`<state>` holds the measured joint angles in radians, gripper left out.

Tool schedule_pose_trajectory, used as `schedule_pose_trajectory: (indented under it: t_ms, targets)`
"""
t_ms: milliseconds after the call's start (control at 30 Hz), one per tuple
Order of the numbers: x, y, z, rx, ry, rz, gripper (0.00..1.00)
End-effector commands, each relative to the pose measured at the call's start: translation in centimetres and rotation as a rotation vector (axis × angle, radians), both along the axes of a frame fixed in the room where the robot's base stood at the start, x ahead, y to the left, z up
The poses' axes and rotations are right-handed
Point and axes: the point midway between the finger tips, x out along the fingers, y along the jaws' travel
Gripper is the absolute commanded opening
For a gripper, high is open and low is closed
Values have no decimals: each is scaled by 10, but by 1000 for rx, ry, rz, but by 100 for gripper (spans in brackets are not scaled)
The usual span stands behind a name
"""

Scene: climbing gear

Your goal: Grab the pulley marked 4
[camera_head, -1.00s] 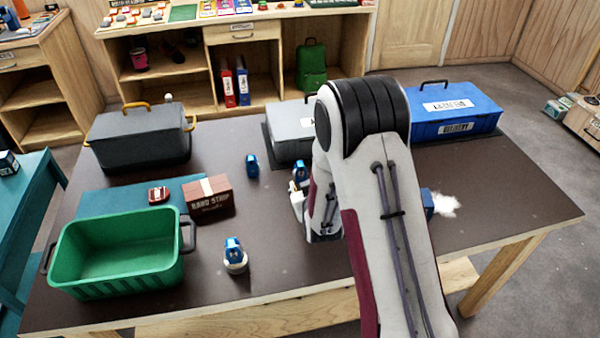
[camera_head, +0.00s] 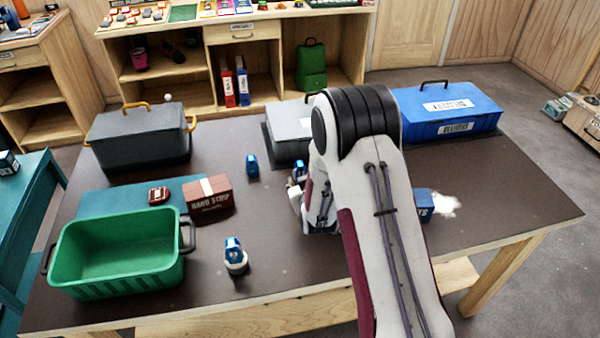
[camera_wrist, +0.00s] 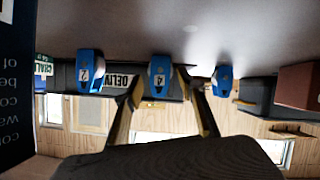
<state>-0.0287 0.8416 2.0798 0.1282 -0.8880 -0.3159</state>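The wrist view is upside down, with the table at the top. The blue pulley marked 4 (camera_wrist: 159,78) stands between my open gripper's fingertips (camera_wrist: 159,85), with a gap visible on either side; I cannot tell how far beyond the tips it is. A blue pulley marked 2 (camera_wrist: 89,72) is to its left, and another blue pulley (camera_wrist: 225,80), number unreadable, to its right. In the head view, blue pulleys stand at the back centre (camera_head: 252,166), beside my arm (camera_head: 299,173), and at the front on a pale base (camera_head: 235,252). My arm hides much of the gripper there.
A green bin (camera_head: 115,275), a brown box (camera_head: 208,196) and a dark case (camera_head: 140,140) are on the table's left. A grey case (camera_head: 288,148) and a blue case (camera_head: 450,112) stand at the back. A dark box (camera_wrist: 15,80) is close at the wrist view's left edge.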

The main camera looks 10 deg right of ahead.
Motion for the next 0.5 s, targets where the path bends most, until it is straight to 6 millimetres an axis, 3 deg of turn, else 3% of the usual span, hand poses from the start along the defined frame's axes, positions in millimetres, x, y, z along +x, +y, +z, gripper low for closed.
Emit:
schedule_pose_trajectory:
  t_ms: [300, 500]
  targets:
    - [27, 0, -12, 0, 0, 0, 40]
    - [34, 0, -16, 0, 1, 1, 40]
